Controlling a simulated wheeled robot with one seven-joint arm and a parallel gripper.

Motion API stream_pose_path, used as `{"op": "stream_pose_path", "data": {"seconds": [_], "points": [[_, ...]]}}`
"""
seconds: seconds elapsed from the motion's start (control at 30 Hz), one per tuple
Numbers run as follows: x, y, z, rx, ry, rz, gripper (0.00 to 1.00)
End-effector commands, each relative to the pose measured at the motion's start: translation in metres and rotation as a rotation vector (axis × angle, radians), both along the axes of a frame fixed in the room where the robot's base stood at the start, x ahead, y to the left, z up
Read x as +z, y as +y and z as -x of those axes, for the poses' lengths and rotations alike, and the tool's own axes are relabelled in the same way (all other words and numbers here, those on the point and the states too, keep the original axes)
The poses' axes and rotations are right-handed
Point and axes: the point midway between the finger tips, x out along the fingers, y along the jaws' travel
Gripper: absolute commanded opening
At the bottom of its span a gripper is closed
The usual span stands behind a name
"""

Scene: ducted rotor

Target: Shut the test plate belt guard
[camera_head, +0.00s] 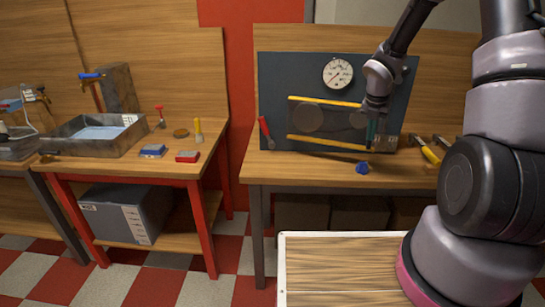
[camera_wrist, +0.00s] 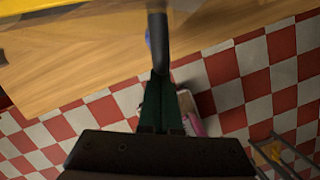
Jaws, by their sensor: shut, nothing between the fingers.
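The test plate (camera_head: 275,80) is a dark upright panel at the back of the right bench. On it are a round gauge (camera_head: 338,74), two dark pulley discs and two long yellow strips, an upper one (camera_head: 322,101) and a lower one (camera_head: 320,143). I cannot tell the guard's exact outline or how far it stands open. My gripper (camera_head: 370,132) is at the plate's lower right, in front of the right disc. In the wrist view its green fingers (camera_wrist: 160,100) are together and empty. A dark rounded bar (camera_wrist: 158,40) shows just beyond the fingertips; I cannot tell whether they touch.
A blue knob (camera_head: 362,167) lies on the bench (camera_head: 300,170) below my gripper. A red-handled tool (camera_head: 266,130) leans at the plate's left, and yellow-handled tools (camera_head: 430,154) lie to the right. The left bench holds a metal basin (camera_head: 75,145) and small items.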

Motion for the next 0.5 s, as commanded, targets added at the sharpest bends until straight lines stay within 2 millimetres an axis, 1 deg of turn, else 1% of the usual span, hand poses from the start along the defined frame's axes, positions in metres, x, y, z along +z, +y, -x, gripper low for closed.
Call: {"op": "stream_pose_path", "data": {"seconds": [0.03,0.2,0.3,0.5], "points": [[-0.001,-0.008,-0.012,0.028,-0.002,-0.003,0.0],[-0.001,-0.021,-0.045,0.024,-0.001,-0.001,0.0],[-0.001,-0.027,-0.061,0.025,0.0,-0.001,0.0],[0.0,-0.032,-0.081,0.025,0.001,0.0,0.0]]}}
